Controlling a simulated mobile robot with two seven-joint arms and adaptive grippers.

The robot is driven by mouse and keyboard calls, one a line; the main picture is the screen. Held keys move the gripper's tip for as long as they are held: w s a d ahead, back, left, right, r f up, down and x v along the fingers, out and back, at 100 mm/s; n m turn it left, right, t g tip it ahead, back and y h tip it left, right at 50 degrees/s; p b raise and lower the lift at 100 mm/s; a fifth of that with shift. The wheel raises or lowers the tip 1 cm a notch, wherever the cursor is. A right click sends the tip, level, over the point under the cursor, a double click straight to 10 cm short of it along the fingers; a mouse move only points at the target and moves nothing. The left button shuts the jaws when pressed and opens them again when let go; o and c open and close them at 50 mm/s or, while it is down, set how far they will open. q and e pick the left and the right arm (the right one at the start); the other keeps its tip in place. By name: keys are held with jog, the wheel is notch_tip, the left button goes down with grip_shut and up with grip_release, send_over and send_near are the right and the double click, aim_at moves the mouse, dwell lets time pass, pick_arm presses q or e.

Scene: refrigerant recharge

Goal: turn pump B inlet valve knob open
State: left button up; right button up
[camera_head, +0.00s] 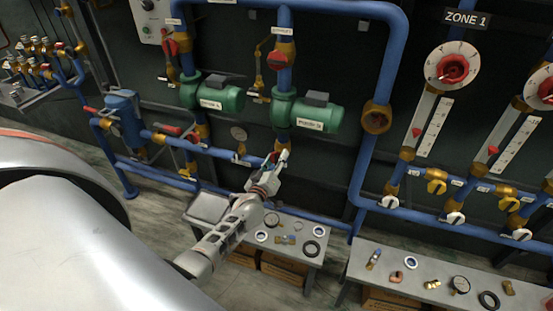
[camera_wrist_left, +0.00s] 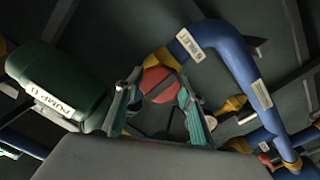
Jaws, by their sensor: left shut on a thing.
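The green pump B (camera_head: 308,113) stands on the blue pipework in the head view, and its labelled body (camera_wrist_left: 62,85) is at the left of the left wrist view. The red round inlet valve knob (camera_wrist_left: 158,84) sits beside the "B INLET" label (camera_wrist_left: 187,43), in front of a brass fitting. My left gripper (camera_head: 281,160) reaches up to the pipe below pump B. In the left wrist view its two fingers (camera_wrist_left: 158,98) are on either side of the knob and shut on it. In the head view the gripper mostly hides the knob. My right gripper is not in view.
Pump A (camera_head: 212,97) stands to the left of pump B. A low grey bench (camera_head: 212,208) with small rings and fittings is beneath my left arm. A second bench (camera_head: 368,262) is on the right, below red-knobbed dials (camera_head: 452,68) and several yellow and white valves.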

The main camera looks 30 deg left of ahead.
pick_arm(q)
jog(key=o, duration=1.1)
jog(key=shift+o, duration=0.2)
jog(key=v, duration=1.2)
jog(key=s+d+f+m+g+h, duration=0.3)
jog(key=s+d+m, duration=0.4)
jog(key=s+d, duration=0.3)
jog(key=s+d+f+m+g+h, duration=0.3)
jog(key=s+d+f+m, duration=0.2)
jog(key=s+d, duration=0.5)
jog(key=shift+s+d+f+m+g+h, duration=0.15)
jog(key=shift+s+f+m+g+h, duration=0.2)
jog(key=shift+s+m, duration=0.65)
